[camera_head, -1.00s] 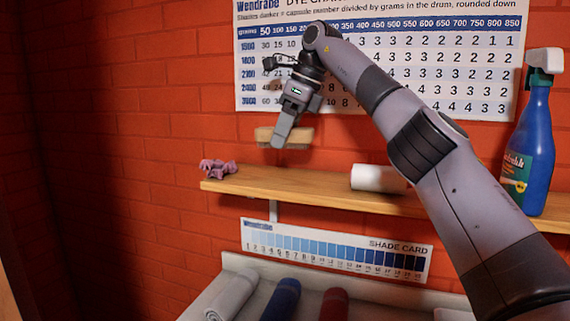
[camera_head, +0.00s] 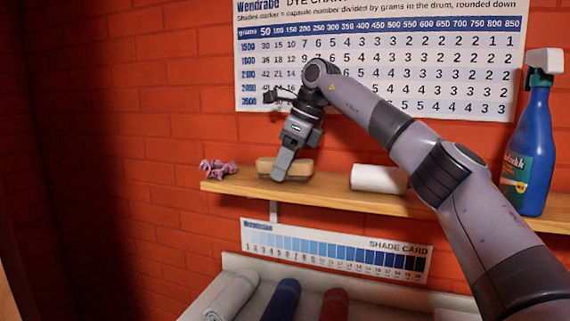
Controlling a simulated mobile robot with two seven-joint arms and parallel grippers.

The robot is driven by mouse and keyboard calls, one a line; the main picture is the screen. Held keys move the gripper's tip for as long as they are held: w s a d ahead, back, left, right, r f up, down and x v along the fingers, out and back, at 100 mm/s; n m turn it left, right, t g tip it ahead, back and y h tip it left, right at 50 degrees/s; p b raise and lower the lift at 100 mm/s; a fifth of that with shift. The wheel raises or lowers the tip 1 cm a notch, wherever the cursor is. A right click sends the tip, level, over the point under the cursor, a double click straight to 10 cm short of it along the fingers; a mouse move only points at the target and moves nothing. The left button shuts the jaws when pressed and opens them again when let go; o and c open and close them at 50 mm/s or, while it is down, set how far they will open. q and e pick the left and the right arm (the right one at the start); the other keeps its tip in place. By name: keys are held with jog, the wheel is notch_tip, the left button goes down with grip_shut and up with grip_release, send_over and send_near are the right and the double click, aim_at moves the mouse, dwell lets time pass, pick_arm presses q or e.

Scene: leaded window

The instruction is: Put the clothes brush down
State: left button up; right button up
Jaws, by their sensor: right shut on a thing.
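The clothes brush (camera_head: 302,170) has a tan wooden back and a pale bristle side. It is at the wooden shelf (camera_head: 240,187), between the purple thing and the white roll. My right gripper (camera_head: 283,172) is shut on the brush and covers part of it. The brush looks level and its underside seems to touch the shelf top, though the gripper hides part of the contact. My left gripper is not in view.
A crumpled purple thing (camera_head: 217,169) lies at the shelf's left end. A white roll (camera_head: 378,179) lies right of the brush. A blue spray bottle (camera_head: 528,145) stands at the right. Rolled cloths, including a blue one (camera_head: 281,299), lie below.

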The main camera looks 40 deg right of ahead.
aim_at(298, 160)
jog(key=shift+f, duration=0.35)
jog(key=o, duration=0.9)
jog(key=shift+r, duration=0.15)
jog(key=shift+r, duration=0.35)
jog(key=v, duration=0.6)
jog(key=shift+s+r, duration=0.2)
jog(key=shift+s, duration=0.05)
